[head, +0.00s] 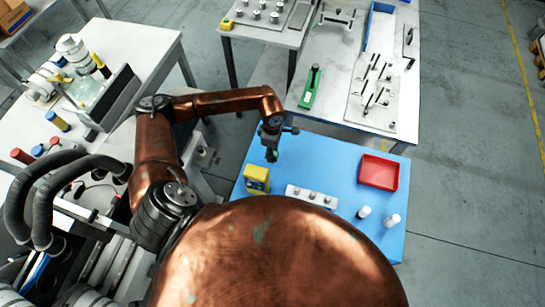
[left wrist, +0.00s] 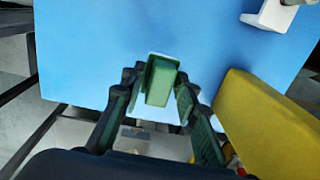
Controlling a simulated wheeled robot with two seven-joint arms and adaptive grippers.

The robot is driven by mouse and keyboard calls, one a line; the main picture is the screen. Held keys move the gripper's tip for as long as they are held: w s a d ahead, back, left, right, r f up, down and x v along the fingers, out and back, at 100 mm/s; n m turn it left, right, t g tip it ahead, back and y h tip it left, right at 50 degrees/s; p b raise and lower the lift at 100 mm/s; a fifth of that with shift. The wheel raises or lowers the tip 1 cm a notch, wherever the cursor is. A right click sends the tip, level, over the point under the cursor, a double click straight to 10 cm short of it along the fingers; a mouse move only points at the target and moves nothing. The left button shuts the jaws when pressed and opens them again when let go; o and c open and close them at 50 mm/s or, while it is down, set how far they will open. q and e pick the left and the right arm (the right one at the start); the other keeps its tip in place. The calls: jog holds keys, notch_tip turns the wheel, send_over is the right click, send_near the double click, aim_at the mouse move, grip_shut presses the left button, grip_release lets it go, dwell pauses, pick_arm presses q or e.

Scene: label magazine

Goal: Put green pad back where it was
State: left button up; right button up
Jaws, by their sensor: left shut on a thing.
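My left gripper (head: 271,150) is above the left back part of the blue table (head: 325,165). It is shut on a small green pad (left wrist: 160,82), which sits between the fingertips in the left wrist view. In the head view only a bit of green (head: 272,156) shows at the fingertips. The pad appears to be above the blue surface; the exact gap is hard to tell. My right gripper is not in view.
A yellow box (head: 257,179) stands close to my left gripper, and also shows in the wrist view (left wrist: 265,115). A white strip with several knobs (head: 312,197), a red tray (head: 379,172) and two white cylinders (head: 393,220) are on the blue table.

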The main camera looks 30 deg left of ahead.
pick_arm(q)
jog(key=shift+f, duration=0.3)
notch_tip(320, 180, down, 3)
jog(key=shift+f+p, duration=0.2)
jog(key=shift+p, duration=0.1)
jog(key=o, duration=1.2)
jog(key=shift+f, duration=0.1)
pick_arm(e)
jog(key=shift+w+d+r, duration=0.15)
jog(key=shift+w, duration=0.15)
